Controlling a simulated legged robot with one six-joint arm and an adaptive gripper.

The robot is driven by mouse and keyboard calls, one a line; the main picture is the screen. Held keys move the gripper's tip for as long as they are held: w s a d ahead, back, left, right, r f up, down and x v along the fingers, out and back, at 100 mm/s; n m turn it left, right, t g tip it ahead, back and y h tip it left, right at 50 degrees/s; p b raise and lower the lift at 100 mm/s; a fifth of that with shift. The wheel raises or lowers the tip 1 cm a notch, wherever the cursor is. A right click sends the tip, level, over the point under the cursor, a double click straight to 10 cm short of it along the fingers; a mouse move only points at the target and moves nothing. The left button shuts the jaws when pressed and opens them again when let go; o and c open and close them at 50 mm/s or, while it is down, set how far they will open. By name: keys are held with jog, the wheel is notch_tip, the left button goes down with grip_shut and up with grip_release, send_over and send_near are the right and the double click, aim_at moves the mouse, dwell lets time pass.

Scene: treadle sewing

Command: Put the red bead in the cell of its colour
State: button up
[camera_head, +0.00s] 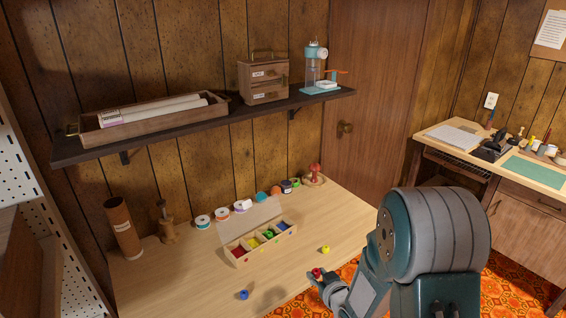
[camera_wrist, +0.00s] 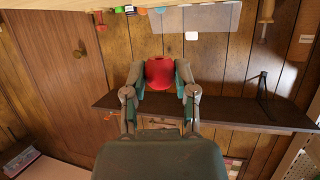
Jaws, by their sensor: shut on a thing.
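The red bead (camera_head: 317,272) is held between the fingertips of my gripper (camera_head: 318,276), over the front edge of the light wooden table. In the wrist view the red bead (camera_wrist: 160,72) sits between the two fingers of my gripper (camera_wrist: 160,92). The wooden sorting box (camera_head: 259,255) stands open on the table, to the left of and beyond my gripper, apart from it. Its red cell (camera_head: 238,251) is at the left end, then yellow (camera_head: 253,243), green (camera_head: 267,234) and blue (camera_head: 282,226). Its pale lid is raised behind the cells.
A yellow bead (camera_head: 325,250) lies on the table beyond my gripper, and a blue bead (camera_head: 243,295) lies near the front. Several spools (camera_head: 222,214) line the back. A dark shelf (camera_head: 215,121) hangs above. The table between box and gripper is mostly clear.

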jog(key=d+f+m+h, duration=0.4)
jog(key=d+f+h, duration=0.1)
jog(key=f, duration=0.1)
jog(key=a+r+n+y, duration=0.1)
jog(key=r, duration=0.1)
jog(key=a+r+n+y, duration=0.3)
jog(key=a+r+y, duration=0.1)
jog(key=shift+s+a+r, duration=0.1)
jog(key=shift+a+r, duration=0.05)
jog(key=shift+r, duration=0.2)
jog(key=shift+s+a+r+n+g+y, duration=0.25)
jog(key=shift+a+r+n+g+y, duration=0.1)
jog(key=shift+n+y, duration=0.2)
send_over(273, 282)
jog(key=f, duration=0.6)
jog(key=d+f, duration=0.1)
jog(key=f, duration=0.2)
jog(key=shift+s, duration=0.4)
jog(key=f, duration=0.2)
jog(key=a+f, duration=0.1)
jog(key=shift+w+f, duration=0.1)
jog(key=shift+w, duration=0.2)
jog(key=shift+f, duration=0.25)
